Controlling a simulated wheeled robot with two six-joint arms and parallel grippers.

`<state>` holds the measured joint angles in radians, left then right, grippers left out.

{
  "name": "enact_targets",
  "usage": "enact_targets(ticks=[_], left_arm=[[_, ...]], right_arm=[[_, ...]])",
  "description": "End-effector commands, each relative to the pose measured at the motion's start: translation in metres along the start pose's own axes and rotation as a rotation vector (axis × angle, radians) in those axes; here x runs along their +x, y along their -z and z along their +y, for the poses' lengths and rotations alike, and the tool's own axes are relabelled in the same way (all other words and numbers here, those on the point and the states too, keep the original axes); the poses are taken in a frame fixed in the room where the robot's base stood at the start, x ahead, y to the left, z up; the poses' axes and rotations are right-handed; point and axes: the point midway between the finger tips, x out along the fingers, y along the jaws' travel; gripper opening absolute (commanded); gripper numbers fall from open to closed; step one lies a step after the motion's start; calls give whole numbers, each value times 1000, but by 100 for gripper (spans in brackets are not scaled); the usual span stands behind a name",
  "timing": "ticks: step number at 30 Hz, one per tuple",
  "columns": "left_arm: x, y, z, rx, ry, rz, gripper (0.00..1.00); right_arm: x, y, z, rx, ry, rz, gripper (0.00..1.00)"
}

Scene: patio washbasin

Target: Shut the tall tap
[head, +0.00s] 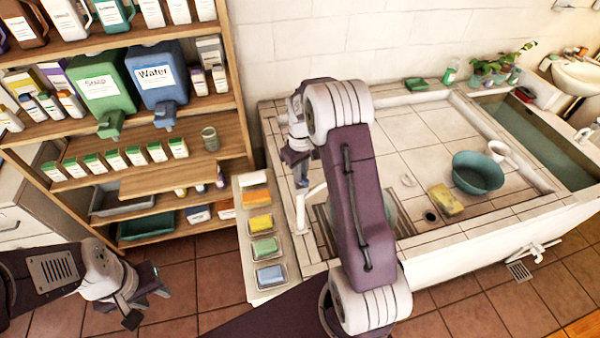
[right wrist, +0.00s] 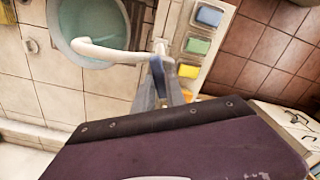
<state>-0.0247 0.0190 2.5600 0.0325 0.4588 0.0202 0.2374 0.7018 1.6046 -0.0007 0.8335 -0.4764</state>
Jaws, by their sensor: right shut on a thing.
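The tall tap stands at the left end of the tiled washbasin. Its white spout (head: 313,192) shows in the head view just left of my right arm, and in the right wrist view (right wrist: 105,52) it reaches over a round pale-green bowl (right wrist: 88,25). My right gripper (head: 297,172) is at the top of the tap. In the right wrist view its fingers (right wrist: 158,82) are shut at a narrow blue piece that looks like the tap's handle; the grip is partly hidden. I cannot make out running water. My left gripper (head: 148,304) hangs open and empty over the floor at lower left.
A strip of coloured sponges in dishes (head: 264,248) lies left of the tap. A wooden shelf (head: 218,150) with bottles and jugs stands at left. A teal basin (head: 478,173) and a yellow sponge (head: 444,199) sit on the tiles, right of my right arm.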

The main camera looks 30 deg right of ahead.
Motion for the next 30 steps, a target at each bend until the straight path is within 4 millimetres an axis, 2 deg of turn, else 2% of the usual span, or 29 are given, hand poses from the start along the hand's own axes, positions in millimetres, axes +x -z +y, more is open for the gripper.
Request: enact_targets(ticks=[15, 30], left_arm=[[1, 0, 0, 0, 0, 0, 36], [1, 0, 0, 0, 0, 0, 36]], right_arm=[[2, -2, -1, 381, 2, -7, 0], [2, -2, -1, 492, 3, -10, 0]])
